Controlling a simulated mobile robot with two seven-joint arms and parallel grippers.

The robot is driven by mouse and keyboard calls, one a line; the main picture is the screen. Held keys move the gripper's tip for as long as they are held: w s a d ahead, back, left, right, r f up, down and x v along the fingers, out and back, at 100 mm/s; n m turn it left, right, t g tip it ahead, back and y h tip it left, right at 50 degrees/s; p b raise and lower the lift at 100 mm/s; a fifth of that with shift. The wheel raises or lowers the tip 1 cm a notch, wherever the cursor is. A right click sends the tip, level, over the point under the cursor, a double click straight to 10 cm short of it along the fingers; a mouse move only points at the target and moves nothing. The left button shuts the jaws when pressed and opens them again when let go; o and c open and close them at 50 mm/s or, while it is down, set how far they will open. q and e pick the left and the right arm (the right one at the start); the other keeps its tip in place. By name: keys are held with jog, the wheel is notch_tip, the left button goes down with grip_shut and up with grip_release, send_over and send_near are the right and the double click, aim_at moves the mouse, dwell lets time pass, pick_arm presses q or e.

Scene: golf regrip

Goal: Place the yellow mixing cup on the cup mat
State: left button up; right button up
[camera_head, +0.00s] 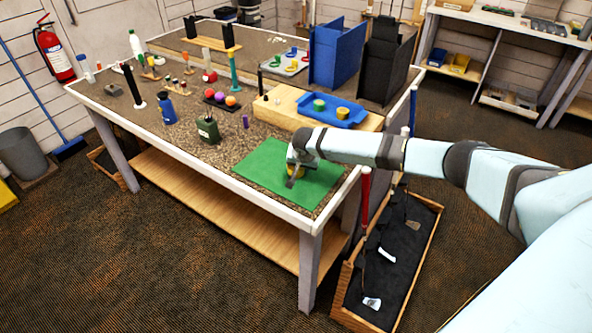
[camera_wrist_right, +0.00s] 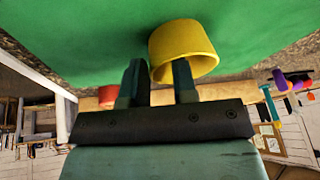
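The yellow mixing cup (camera_head: 301,169) is on the green mat (camera_head: 262,170) near the table's front right corner, largely hidden by my gripper in the head view. In the right wrist view the cup (camera_wrist_right: 184,38) shows its open rim toward my right gripper (camera_wrist_right: 159,72), against the green mat (camera_wrist_right: 70,30). The gripper also shows in the head view (camera_head: 292,178). Its fingers are apart, one in front of the cup's opening and the other outside its left wall. I see no clear grip on the wall. My left gripper is not in view.
A blue tray (camera_head: 352,124) with green and yellow round items sits on a wooden block (camera_head: 283,112) behind the mat. A dark green canister (camera_head: 208,130) and a blue bottle (camera_head: 167,108) stand left of it. A wooden box with club heads (camera_head: 387,254) lies right of the table.

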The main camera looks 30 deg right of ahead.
grip_shut()
